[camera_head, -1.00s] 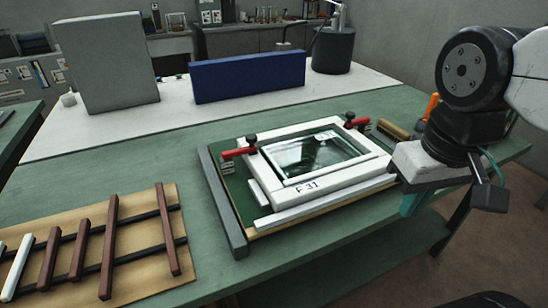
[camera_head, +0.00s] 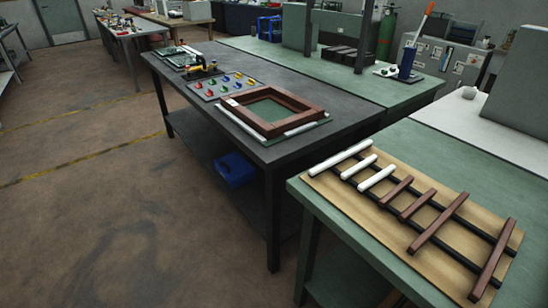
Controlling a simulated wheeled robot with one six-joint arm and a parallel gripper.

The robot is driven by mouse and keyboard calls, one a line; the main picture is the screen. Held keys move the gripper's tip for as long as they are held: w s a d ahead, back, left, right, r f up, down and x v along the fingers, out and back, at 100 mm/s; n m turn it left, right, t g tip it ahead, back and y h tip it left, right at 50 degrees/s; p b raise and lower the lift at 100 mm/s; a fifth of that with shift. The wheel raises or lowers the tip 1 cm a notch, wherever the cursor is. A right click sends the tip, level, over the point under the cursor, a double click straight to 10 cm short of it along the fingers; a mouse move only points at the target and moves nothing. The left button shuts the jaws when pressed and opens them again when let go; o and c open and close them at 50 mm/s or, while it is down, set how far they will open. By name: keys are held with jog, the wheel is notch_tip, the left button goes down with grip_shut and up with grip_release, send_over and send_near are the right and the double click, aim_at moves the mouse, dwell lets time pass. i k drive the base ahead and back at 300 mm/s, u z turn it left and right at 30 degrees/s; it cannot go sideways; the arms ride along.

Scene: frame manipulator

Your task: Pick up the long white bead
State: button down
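The long white bead (camera_head: 340,158) is the leftmost strip on a wooden board (camera_head: 335,188) at the right. It lies across two black rails at their far left end. Two shorter white beads (camera_head: 359,166) lie beside it to the right, followed by several brown beads (camera_head: 434,228) of differing lengths. The strips are spaced apart along the rails. My gripper and arm are out of this view, so nothing shows near the long white bead.
The board sits on a green-topped bench (camera_head: 345,232). To its left, across a gap, a dark table (camera_head: 225,115) holds a brown frame (camera_head: 311,105) and a board of coloured parts (camera_head: 224,83). A blue bin (camera_head: 235,168) is on its lower shelf. Open floor lies at the left.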

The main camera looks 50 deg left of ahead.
aim_at(319, 170)
jog(key=u, duration=1.8)
jog(key=k, duration=0.6)
jog(key=u, duration=0.9)
jog(key=i, duration=1.95)
jog(key=z, duration=1.35)
jog(key=i, duration=0.65)
jog(key=z, duration=0.8)
